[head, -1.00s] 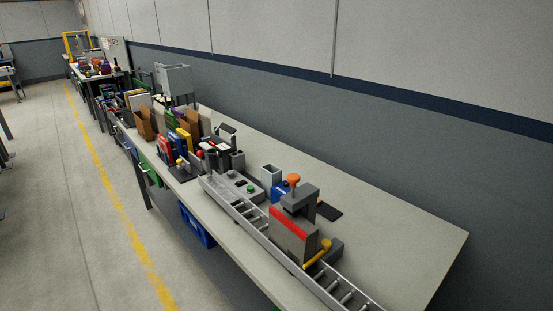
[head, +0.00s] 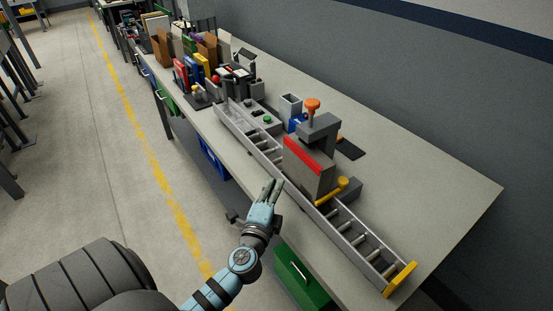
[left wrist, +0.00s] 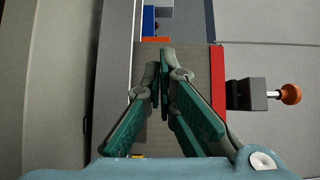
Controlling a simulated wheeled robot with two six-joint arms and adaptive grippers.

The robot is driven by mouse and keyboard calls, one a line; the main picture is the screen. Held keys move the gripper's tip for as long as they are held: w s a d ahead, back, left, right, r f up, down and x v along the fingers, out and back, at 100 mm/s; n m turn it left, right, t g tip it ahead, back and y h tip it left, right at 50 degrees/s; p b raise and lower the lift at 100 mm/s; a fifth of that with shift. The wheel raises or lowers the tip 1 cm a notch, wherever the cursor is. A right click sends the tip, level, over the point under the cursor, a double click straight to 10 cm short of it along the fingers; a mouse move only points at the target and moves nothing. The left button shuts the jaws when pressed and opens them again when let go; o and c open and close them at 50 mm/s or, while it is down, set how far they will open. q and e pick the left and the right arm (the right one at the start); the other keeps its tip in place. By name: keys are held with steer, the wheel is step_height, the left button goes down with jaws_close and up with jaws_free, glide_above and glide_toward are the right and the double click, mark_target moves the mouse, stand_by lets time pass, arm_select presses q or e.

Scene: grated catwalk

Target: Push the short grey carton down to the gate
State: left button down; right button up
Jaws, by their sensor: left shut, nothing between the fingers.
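A roller track (head: 350,235) runs along the table's near edge, with a yellow crossbar (head: 400,280) at its lower right end, which looks like the gate. A grey panel with a red top edge (head: 305,172) stands along the track; it also fills the middle of the left wrist view (left wrist: 190,55). I cannot make out a separate short grey carton; the panel hides part of the track. My left gripper (head: 271,186) is shut and empty, before the near rail, left of the panel's lower part. Its fingers (left wrist: 162,75) overlap the panel in the left wrist view. My right gripper is not in view.
A grey press with an orange knob (head: 313,106) stands behind the panel. A yellow lever (head: 333,190) and a dark grey block (head: 346,189) are right of it. The rollers towards the crossbar look bare. A green drawer (head: 300,278) is below the table.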

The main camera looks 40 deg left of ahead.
mark_target(283, 161)
arm_select(q)
steer(key=x, duration=0.7)
steer(key=shift+w+a+r, duration=0.1)
steer(key=shift+w+a, duration=0.1)
steer(key=shift+w, duration=0.2)
steer(key=a, duration=0.1)
steer(key=w+a, duration=0.1)
steer(key=a+r, duration=0.1)
steer(key=a, duration=0.1)
steer(key=shift+w, duration=0.2)
steer(key=shift+f, duration=0.15)
stand_by(0.6)
